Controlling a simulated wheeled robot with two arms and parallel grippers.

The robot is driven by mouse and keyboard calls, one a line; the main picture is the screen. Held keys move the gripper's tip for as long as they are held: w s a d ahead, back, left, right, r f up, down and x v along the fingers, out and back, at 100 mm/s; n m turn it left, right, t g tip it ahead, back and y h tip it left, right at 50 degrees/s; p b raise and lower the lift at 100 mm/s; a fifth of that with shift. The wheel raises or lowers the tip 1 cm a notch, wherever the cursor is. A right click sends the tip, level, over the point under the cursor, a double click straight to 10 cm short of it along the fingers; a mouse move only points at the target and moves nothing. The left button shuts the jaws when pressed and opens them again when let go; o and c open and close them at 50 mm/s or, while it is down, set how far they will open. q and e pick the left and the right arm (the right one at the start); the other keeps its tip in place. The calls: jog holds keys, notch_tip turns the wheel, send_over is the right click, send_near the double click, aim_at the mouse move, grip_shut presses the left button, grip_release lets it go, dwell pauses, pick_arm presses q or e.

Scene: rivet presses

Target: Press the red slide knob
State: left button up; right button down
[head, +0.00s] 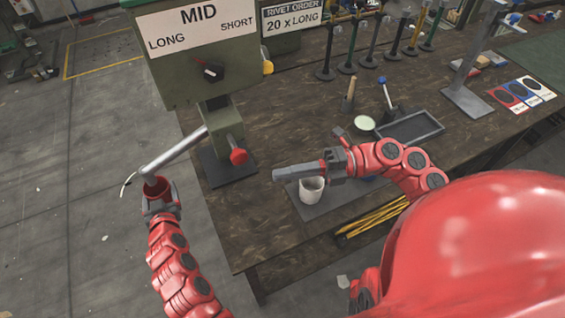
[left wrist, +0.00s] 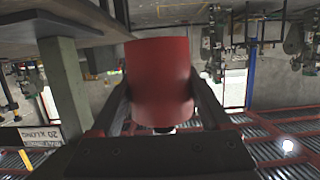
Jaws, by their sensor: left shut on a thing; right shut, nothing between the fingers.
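The red slide knob (head: 238,157) sticks out from the front of the green press (head: 200,75), low on its column. A grey lever (head: 178,152) runs from the press down to the left. My left gripper (head: 157,192) is at the lever's outer end, shut on a red cylindrical handle, which fills the space between the fingers in the left wrist view (left wrist: 161,82). My right gripper (head: 280,174) is shut and empty, its fingers pointing left. It is to the right of and slightly below the knob in the picture, apart from it.
A white cup (head: 311,190) stands on a grey mat just below my right gripper. A dark tray (head: 410,128), a small white bowl (head: 364,123) and rivet stands are farther back. The press's dial (head: 209,71) sits under a MID label.

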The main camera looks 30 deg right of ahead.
jog(key=w+a, duration=0.4)
jog(key=w, duration=0.1)
jog(key=shift+a, duration=0.4)
jog(key=shift+w, duration=0.15)
jog(key=w, duration=0.4)
jog(key=shift+r, duration=0.1)
jog(key=shift+s, duration=0.15)
jog(key=s+d, duration=0.6)
jog(key=d, duration=0.3)
jog(key=shift+s+d, duration=0.15)
jog(key=shift+d, duration=0.25)
